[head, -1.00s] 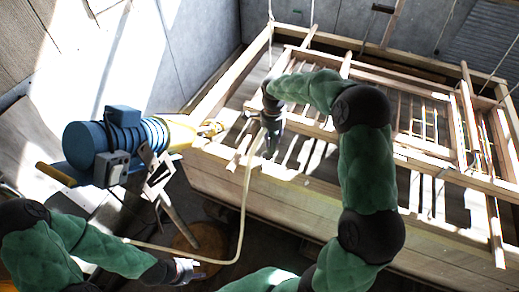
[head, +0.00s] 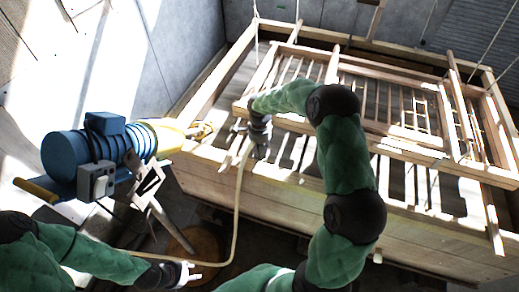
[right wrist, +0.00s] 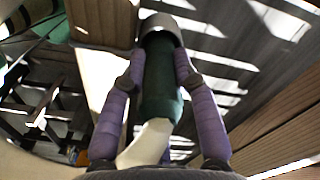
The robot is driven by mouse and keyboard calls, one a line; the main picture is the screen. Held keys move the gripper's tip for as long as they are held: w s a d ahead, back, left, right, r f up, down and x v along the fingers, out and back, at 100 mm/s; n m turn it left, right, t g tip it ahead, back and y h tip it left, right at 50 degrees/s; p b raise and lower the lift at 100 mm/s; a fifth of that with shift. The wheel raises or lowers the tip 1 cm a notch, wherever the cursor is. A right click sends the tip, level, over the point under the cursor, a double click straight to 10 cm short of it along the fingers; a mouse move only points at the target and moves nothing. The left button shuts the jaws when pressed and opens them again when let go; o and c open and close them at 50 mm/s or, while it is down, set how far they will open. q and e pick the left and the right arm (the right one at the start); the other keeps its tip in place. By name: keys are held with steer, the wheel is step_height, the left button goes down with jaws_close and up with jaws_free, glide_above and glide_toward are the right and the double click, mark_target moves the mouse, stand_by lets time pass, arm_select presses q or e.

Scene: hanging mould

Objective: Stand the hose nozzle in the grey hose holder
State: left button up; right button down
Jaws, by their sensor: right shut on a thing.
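The hose nozzle (right wrist: 160,85) is a dark green cylinder with a pale grey end, and a cream hose (right wrist: 148,140) joins it at the near end. My right gripper (right wrist: 158,68) is shut on it, one purple finger along each side. In the head view my right gripper (head: 260,142) is over the near-left part of the wooden frame, with the hose (head: 238,200) hanging from it. The nozzle is hardly visible there. A grey square bracket (head: 133,164) stands beside the blue machine; I cannot tell whether it is the hose holder. My left gripper (head: 190,273) is low at the left, open and empty.
A blue motor-like machine (head: 70,155) with a yellow end stands at the left. A large wooden box (head: 280,195) with slatted frames fills the right. Ropes (head: 497,65) hang over it. A round wooden thing (head: 200,240) is on the floor below.

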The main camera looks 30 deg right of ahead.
steer(key=shift+f, duration=0.1)
steer(key=shift+f, duration=0.25)
steer(key=c, duration=0.9)
jaws_free()
steer(key=shift+c, duration=0.2)
steer(key=shift+r, duration=0.15)
steer(key=shift+r, duration=0.25)
step_height(320, 180, up, 12)
steer(key=shift+f+p, duration=0.1)
steer(key=shift+p, duration=0.95)
